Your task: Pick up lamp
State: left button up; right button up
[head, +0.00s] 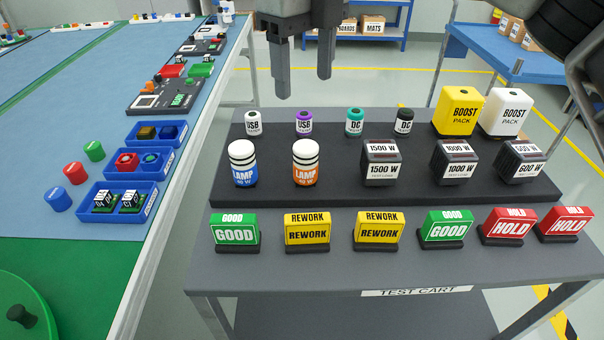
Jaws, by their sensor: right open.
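Two lamps stand upright on the dark raised step of the test cart. One is a white-and-blue lamp (243,164) with dark stripes on top. The other is a white-and-orange lamp (305,163) to its right. Both carry a LAMP label. My right gripper (304,86) is open, its two grey fingers pointing down at the top middle of the head view. It shows above and behind the lamps, apart from them, with nothing between its fingers. My left gripper does not show.
Test cart (270,273) also holds small USB and DC parts behind the lamps, watt blocks (382,163) to the right, boost packs (459,111) at back right, and GOOD, REWORK and HOLD signs in front. A blue-topped bench (60,105) with trays (117,200) stands left.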

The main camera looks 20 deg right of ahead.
aim_at(306, 146)
jog(key=f, duration=0.7)
jog(key=f+p, duration=0.1)
jog(key=f, duration=0.6)
jog(key=shift+s+d+f, duration=0.1)
jog(key=shift+s+f, duration=0.1)
jog(key=shift+f, duration=0.2)
jog(key=c, duration=1.2)
